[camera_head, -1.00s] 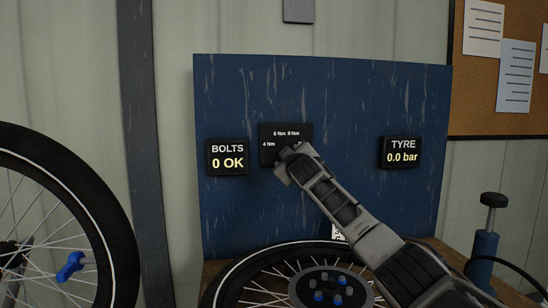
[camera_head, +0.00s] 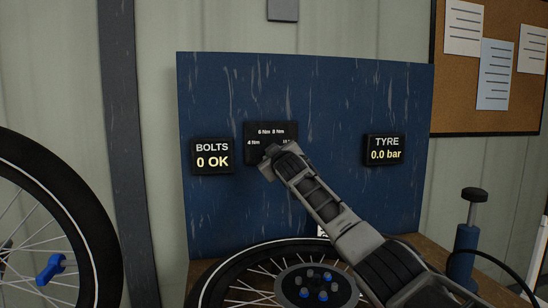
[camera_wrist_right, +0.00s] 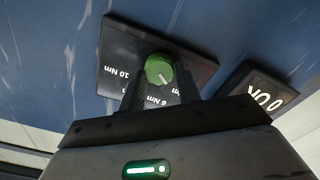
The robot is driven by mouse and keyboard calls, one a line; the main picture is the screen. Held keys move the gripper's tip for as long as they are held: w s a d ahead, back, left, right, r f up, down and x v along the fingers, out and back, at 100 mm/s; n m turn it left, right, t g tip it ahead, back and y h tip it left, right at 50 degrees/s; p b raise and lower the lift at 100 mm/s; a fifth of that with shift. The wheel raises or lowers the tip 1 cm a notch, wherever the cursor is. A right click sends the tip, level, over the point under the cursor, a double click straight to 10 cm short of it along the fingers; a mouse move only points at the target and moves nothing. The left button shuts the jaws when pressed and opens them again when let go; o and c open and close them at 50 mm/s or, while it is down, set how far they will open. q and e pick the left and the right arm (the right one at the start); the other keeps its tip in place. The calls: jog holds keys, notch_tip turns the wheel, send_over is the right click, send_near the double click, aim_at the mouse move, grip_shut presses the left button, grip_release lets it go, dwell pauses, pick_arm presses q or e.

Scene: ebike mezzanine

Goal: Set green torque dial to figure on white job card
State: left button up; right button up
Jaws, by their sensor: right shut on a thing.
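The green torque dial (camera_wrist_right: 160,70) sits on a black plate (camera_wrist_right: 183,62) in the right wrist view, between the fingers of my right gripper (camera_wrist_right: 158,84), which is shut on it. The dial's white mark points to lower right there, towards a partly hidden label beside 8 Nm; the exact figure is unclear. In the head view the plate (camera_head: 287,131) shows 4, 6 and 8 Nm, with another label partly covered. My right gripper (camera_head: 268,158) hides the dial there. A small white piece (camera_head: 321,232), perhaps the job card, is mostly behind my arm; its figure is unreadable. My left gripper is out of view.
The blue panel (camera_head: 350,90) also carries a BOLTS display (camera_head: 212,156) reading 0 OK and a TYRE display (camera_head: 384,149) reading 0.0 bar. A wheel (camera_head: 240,270) lies below, another stands left (camera_head: 95,235). A blue pump (camera_head: 465,245) stands right.

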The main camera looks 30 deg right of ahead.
jog(key=m, duration=0.6)
jog(key=shift+r, duration=0.15)
jog(key=shift+d+m, duration=0.1)
jog(key=shift+m, duration=0.3)
jog(key=o, duration=1)
